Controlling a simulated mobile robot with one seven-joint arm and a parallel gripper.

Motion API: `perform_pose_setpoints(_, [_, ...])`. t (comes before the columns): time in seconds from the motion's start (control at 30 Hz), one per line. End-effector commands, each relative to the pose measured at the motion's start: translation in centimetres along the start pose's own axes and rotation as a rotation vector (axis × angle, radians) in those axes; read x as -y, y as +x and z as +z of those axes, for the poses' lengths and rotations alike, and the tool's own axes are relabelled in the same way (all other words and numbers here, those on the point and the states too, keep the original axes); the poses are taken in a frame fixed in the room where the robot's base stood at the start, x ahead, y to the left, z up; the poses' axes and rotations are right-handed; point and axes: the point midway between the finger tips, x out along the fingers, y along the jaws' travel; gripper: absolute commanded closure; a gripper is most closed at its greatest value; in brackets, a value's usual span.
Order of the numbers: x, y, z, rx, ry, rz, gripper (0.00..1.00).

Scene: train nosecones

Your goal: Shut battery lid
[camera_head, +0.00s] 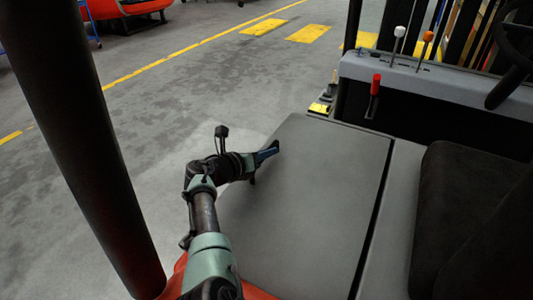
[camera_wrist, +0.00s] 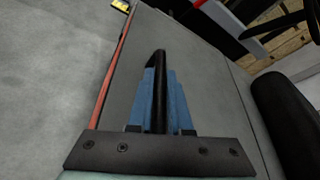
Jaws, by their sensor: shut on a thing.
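The battery lid (camera_head: 320,190) is a broad grey panel on the vehicle, left of the seat. It lies about flat; a dark gap runs along its right side, and I cannot tell if it is fully down. My gripper (camera_head: 268,153) is at the lid's left edge. In the wrist view, the blue fingers of my gripper (camera_wrist: 160,78) are shut on a slim black handle (camera_wrist: 159,60) above the grey lid (camera_wrist: 205,75). The fingers partly hide the handle.
A black seat (camera_head: 455,200) is at the right. A grey console (camera_head: 440,88) with a red lever (camera_head: 375,84) stands beyond the lid. A thick black post (camera_head: 85,150) rises at the left. Open concrete floor (camera_head: 190,100) lies beyond it.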

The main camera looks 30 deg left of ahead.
Motion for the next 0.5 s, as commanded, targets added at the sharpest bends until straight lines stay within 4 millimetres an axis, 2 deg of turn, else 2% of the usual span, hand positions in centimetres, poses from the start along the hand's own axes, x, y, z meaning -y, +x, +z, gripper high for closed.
perform_pose_setpoints(0.03, [-0.27,0.02,-0.72,-0.01,-0.001,0.004,1.0])
perform_pose_setpoints(0.13, [-0.29,0.03,-0.81,-0.012,-0.001,0.005,1.0])
perform_pose_setpoints(0.17, [-0.3,0.03,-0.84,-0.012,-0.002,0.005,0.79])
perform_pose_setpoints(0.3, [-0.26,0.03,-0.73,-0.01,-0.002,0.004,0.54])
perform_pose_setpoints(0.5, [-0.17,0.02,-0.5,-0.007,-0.001,0.003,0.53])
